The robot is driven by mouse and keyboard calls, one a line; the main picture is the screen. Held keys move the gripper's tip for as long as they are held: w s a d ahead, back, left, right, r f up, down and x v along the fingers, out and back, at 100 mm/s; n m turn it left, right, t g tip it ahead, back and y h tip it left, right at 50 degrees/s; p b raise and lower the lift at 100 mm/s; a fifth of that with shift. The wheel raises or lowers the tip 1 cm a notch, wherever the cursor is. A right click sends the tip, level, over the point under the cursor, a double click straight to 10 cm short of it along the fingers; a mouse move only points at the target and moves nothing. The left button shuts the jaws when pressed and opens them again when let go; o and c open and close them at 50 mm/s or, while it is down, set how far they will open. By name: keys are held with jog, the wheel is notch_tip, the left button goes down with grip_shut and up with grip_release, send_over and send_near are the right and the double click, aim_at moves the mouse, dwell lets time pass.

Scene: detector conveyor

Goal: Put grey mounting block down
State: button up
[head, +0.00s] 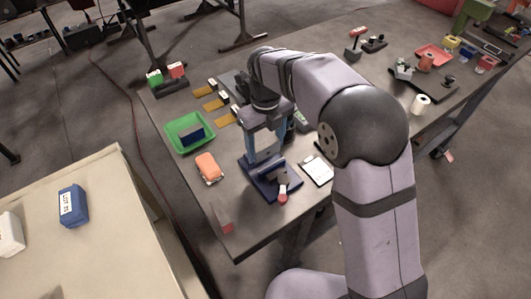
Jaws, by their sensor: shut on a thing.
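My gripper (266,152) points down over the table, with its two blue fingers a little apart. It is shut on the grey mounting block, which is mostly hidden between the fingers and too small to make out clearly. Directly below is a dark blue fixture (262,187) with a red-tipped lever (283,196) at its front. The fingertips are close above or at the back of the fixture. I cannot tell whether the block touches it.
A green tray (174,133) holding a dark blue block, an orange item (208,167) and several yellow pieces lie left of the fixture. A clipboard (317,169) lies right, close by. The table's front left is mostly clear, with a small red-and-grey piece (223,220) near the edge.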

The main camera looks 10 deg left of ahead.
aim_at(266, 155)
jog(key=shift+f+p, duration=0.6)
jog(key=shift+f, duration=1.8)
jog(key=shift+f, duration=0.2)
jog(key=o, duration=1.4)
jog(key=shift+r, duration=0.1)
notch_tip(266, 155, up, 12)
jog(key=shift+r+b, duration=0.1)
jog(key=shift+b, duration=1.05)
jog(key=shift+d, duration=0.1)
